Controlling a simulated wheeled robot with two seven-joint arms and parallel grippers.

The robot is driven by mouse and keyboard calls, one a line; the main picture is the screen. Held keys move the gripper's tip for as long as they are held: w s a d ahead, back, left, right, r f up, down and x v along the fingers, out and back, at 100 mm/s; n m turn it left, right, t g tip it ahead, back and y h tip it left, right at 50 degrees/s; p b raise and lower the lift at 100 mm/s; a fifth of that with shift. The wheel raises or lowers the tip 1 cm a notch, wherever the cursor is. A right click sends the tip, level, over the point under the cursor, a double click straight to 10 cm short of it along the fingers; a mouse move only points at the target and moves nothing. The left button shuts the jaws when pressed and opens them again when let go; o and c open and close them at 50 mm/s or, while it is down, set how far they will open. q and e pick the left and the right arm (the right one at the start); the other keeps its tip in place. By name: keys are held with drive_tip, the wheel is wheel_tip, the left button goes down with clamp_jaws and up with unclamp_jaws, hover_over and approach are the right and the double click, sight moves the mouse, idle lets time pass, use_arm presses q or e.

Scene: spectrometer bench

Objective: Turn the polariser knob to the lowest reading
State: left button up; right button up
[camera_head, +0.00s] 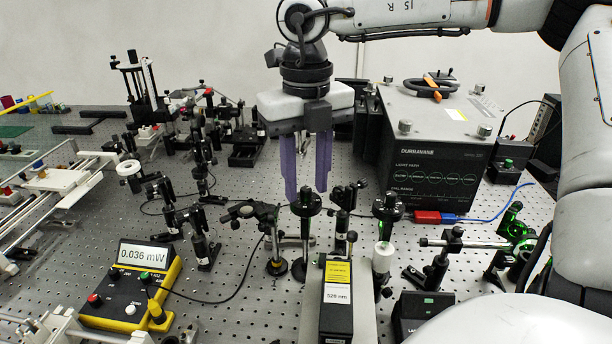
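A black round knurled knob (305,205) tops a post near the middle of the bench. A similar black knob (388,207) tops a post with a white collar to its right. I cannot tell for certain which is the polariser knob. My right gripper (306,190) points down with two purple fingers apart, their tips at the middle knob. Whether they touch it cannot be told. The yellow power meter (131,285) at the front left reads 0.036 mW. My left gripper is not in view.
A large black light source box (430,150) stands behind on the right. A small laser box labelled 520 nm (337,300) is in front. Several optics posts crowd the perforated bench around the knobs. A black cable runs from the meter.

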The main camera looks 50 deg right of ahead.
clamp_jaws()
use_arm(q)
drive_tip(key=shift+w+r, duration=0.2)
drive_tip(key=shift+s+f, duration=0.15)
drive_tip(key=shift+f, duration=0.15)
use_arm(e)
drive_tip(key=shift+f+n, duration=0.1)
drive_tip(key=shift+n, duration=0.2)
drive_tip(key=shift+n+b, duration=0.6)
drive_tip(key=shift+n, duration=0.4)
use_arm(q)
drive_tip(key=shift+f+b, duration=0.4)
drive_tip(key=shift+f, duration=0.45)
use_arm(e)
drive_tip(key=shift+n, duration=2.2)
unclamp_jaws()
